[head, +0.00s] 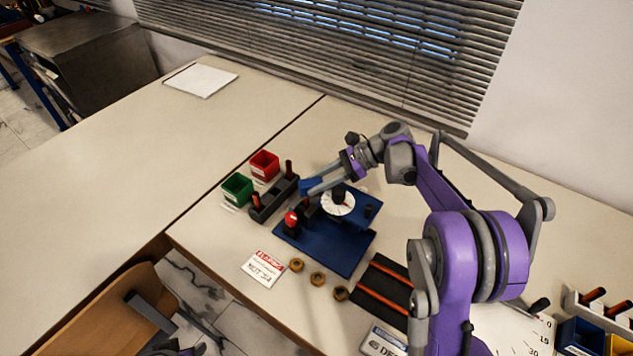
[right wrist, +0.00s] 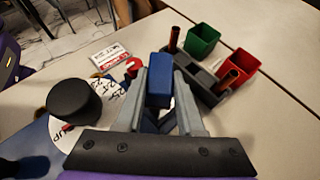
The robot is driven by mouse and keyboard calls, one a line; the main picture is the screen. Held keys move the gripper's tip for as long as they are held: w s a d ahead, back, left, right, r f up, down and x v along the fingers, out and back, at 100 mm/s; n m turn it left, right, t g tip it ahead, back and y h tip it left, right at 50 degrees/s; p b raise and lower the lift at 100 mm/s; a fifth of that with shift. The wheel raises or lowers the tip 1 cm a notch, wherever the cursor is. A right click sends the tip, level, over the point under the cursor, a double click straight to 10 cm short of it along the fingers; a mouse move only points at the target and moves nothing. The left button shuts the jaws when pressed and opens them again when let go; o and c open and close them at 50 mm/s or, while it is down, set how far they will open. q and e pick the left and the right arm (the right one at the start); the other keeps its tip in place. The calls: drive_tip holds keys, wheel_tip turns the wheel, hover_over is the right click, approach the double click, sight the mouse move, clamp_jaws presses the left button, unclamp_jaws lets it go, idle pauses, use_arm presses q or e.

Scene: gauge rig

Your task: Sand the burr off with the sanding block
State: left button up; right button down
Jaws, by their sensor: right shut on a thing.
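My right gripper (head: 308,187) is shut on a blue block (right wrist: 159,80), which looks like the sanding block. In the right wrist view the block sits between the two grey fingers (right wrist: 160,100). The gripper holds it over the blue gauge rig (head: 330,246), beside the white dial (head: 338,203) with its black knob (right wrist: 74,101). A red rounded part (head: 291,219) of the rig is just in front of the gripper. I cannot make out the burr, nor whether the block touches anything.
A grey rack (head: 268,205) with brown pegs stands beside the rig, with green (head: 237,188) and red (head: 264,164) bins behind. A printed card (head: 263,268), brass nuts (head: 317,279) and a dark tray (head: 377,299) with orange rods lie in front.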

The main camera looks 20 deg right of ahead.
sight(311, 182)
drive_tip(key=shift+a, duration=0.15)
drive_tip(key=shift+w+a+f, duration=0.1)
drive_tip(key=shift+w+a, duration=0.1)
drive_tip(key=shift+a, duration=1.25)
drive_tip(key=shift+d, duration=0.2)
drive_tip(key=shift+s+d, duration=0.2)
drive_tip(key=shift+d, duration=1.25)
drive_tip(key=shift+a, duration=0.1)
drive_tip(key=shift+a, duration=0.35)
drive_tip(key=shift+w+a+f, duration=0.1)
drive_tip(key=shift+w+a, duration=0.05)
drive_tip(key=shift+a, duration=1.05)
